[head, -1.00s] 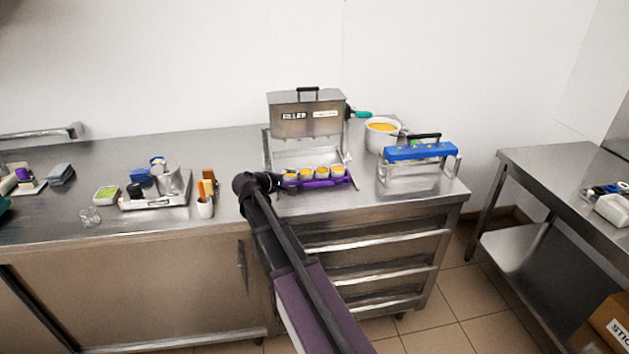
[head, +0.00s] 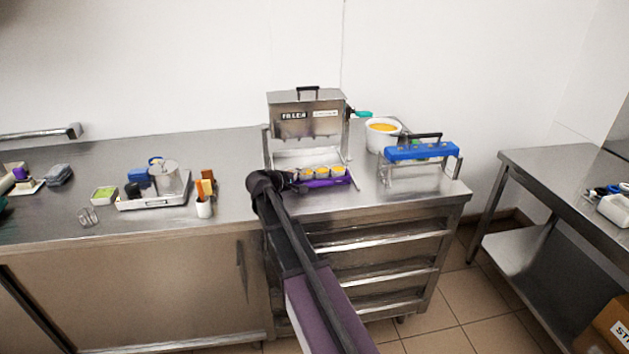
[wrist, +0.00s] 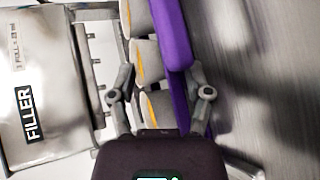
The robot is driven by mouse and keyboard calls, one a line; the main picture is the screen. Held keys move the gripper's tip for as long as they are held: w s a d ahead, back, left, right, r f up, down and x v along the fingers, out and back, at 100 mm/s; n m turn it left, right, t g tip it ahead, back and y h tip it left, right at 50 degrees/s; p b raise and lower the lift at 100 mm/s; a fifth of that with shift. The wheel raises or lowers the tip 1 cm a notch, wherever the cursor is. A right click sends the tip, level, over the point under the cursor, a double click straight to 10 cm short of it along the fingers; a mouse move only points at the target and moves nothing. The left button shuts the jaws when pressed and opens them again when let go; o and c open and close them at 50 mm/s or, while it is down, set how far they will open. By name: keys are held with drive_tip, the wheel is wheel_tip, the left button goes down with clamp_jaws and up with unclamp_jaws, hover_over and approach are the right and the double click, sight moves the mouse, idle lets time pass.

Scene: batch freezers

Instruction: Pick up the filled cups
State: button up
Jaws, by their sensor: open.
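The filled cups (head: 322,173) stand in a row in a purple carrier (head: 322,184) under the filler (head: 305,118), with orange-yellow filling at their tops. In the wrist view the pale cups (wrist: 147,60) line up beside the purple carrier (wrist: 173,35). My gripper (head: 290,180) is at the left end of the row and partly hides the nearest cup. In the wrist view my gripper (wrist: 161,74) is open, one finger on the filler side of the row, the other beyond the purple bar. I cannot tell whether the fingers touch anything.
A white pot (head: 382,136) of orange mix stands behind a steel rack with a blue top (head: 420,151), right of the filler. A scale (head: 153,201) and a white holder (head: 205,208) stand left of my arm. The counter front between holder and filler is fairly clear.

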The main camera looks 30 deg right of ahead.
idle(0.3)
clamp_jaws()
drive_tip(key=shift+r, duration=0.1)
wheel_tip(320, 180, up, 3)
drive_tip(key=p, duration=0.3)
drive_tip(key=shift+r, duration=0.15)
drive_tip(key=shift+s+r+p, duration=0.15)
drive_tip(key=shift+r+p, duration=0.15)
drive_tip(key=shift+p, duration=0.25)
drive_tip(key=s+a, duration=0.3)
drive_tip(key=s, duration=1.2)
drive_tip(key=shift+s+a+r+p, duration=0.15)
drive_tip(key=shift+a+r+p, duration=0.2)
drive_tip(key=shift+r+p, duration=0.1)
